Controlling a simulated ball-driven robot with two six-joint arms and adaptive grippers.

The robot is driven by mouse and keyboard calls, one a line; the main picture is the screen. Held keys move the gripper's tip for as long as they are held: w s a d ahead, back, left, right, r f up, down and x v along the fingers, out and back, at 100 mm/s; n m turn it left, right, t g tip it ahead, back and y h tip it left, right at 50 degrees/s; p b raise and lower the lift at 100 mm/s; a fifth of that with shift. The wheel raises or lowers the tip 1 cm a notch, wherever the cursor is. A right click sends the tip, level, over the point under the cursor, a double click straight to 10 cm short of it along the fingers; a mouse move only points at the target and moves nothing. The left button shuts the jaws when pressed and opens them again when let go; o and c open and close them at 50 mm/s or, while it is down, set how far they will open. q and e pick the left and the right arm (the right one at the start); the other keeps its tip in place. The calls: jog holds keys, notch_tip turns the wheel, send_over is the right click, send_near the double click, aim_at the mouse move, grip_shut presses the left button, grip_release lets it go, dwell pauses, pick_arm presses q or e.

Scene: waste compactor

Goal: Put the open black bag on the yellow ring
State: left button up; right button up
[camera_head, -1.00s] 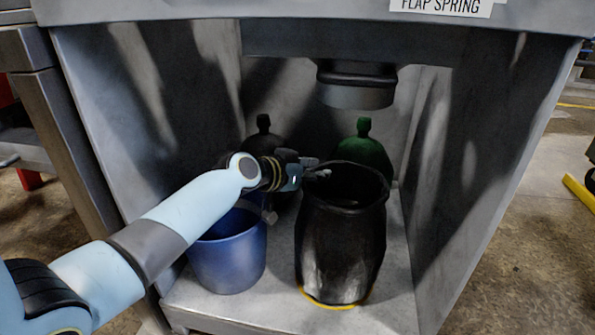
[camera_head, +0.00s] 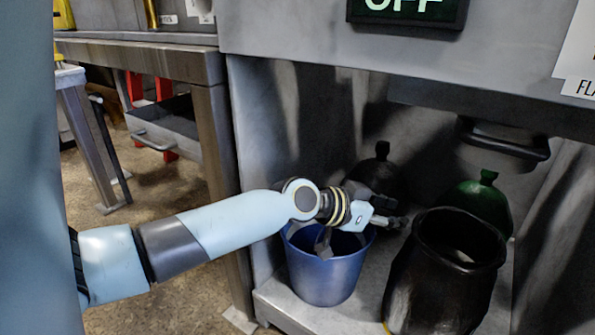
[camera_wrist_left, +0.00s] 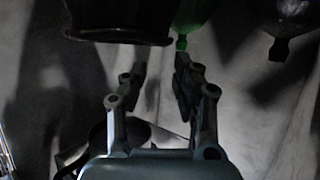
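The open black bag (camera_head: 440,285) stands upright on the compactor floor, mouth up. A sliver of the yellow ring (camera_head: 386,327) shows at its foot; the bag and the frame's lower edge hide the rest. My left gripper (camera_head: 398,222) is just left of the bag's rim, above the blue bucket, with nothing held. In the left wrist view its fingers (camera_wrist_left: 160,62) are apart with an empty gap, and a dark rounded shape, likely the open bag (camera_wrist_left: 118,18), is at the top left. My right gripper is not in view.
A blue bucket (camera_head: 325,275) stands left of the bag. A tied black bag (camera_head: 378,175) and a tied green bag (camera_head: 482,200) are behind. The compactor's press (camera_head: 503,142) hangs overhead. A steel bench (camera_head: 150,65) is at the left.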

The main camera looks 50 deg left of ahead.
pick_arm(q)
jog(key=s+d+f+g, duration=0.2)
jog(key=s, duration=0.3)
jog(key=s+d+f+g, duration=0.1)
jog(key=s+d+f, duration=0.15)
jog(key=s, duration=0.25)
jog(key=s+a+n+g+y, duration=0.2)
jog(key=s+g+y, duration=0.2)
jog(key=s, duration=1.8)
jog(key=g, duration=0.2)
jog(key=shift+a+f+g, duration=0.15)
jog(key=shift+a+g, duration=0.1)
jog(key=shift+g, duration=0.05)
jog(key=shift+s, duration=0.1)
